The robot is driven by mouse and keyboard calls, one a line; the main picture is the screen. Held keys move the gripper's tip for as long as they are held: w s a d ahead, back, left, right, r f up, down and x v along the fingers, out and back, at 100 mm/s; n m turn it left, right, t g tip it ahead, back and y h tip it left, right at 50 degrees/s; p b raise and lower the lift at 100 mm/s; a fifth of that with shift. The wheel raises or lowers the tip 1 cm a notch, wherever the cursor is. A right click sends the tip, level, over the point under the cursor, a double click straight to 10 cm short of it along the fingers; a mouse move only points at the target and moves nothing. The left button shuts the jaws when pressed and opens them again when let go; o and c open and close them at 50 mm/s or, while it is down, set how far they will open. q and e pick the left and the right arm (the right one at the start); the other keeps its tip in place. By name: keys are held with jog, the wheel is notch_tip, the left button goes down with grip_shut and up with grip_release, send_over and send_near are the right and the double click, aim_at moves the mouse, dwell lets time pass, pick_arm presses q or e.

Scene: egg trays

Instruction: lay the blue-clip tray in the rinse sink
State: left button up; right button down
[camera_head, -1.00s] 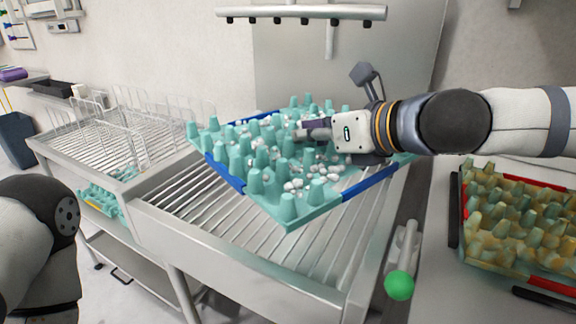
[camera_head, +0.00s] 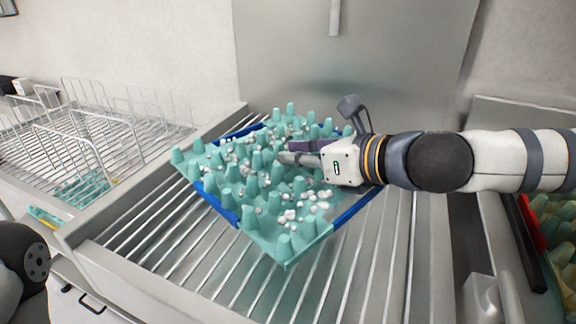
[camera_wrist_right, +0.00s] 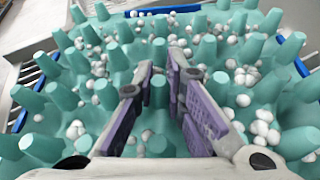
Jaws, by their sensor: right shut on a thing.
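The blue-clip tray (camera_head: 277,246) is teal with rows of pegs, blue clips on its edges and white foam clumps over its top. It is at the middle of the head view, over the slatted rinse sink (camera_head: 180,262). I cannot tell whether it touches the slats. My right gripper (camera_head: 290,152) is shut on a peg of the tray near its middle. In the right wrist view its purple-padded fingers (camera_wrist_right: 158,100) stand on both sides of a teal peg. My left gripper is out of view; only a dark part of my left arm shows at lower left.
A wire drying rack (camera_head: 90,140) stands to the left, with a teal tray (camera_head: 48,217) below it. A tray with a red clip (camera_head: 531,222) lies at the far right. A metal back panel (camera_head: 350,60) rises behind the sink.

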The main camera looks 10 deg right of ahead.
aim_at(293, 171)
jog(key=f, duration=0.3)
jog(key=f+b, duration=0.1)
jog(key=shift+w+f, duration=0.25)
jog(key=shift+w, duration=0.15)
jog(key=shift+s+r, duration=0.65)
jog(key=shift+r, duration=0.05)
jog(key=shift+w, duration=0.1)
jog(key=c, duration=1.9)
grip_release()
jog(key=shift+w+f, duration=0.1)
jog(key=shift+w, duration=0.05)
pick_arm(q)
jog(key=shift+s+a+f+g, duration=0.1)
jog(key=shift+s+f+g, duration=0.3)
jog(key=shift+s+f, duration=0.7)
pick_arm(e)
jog(key=shift+o, duration=1.3)
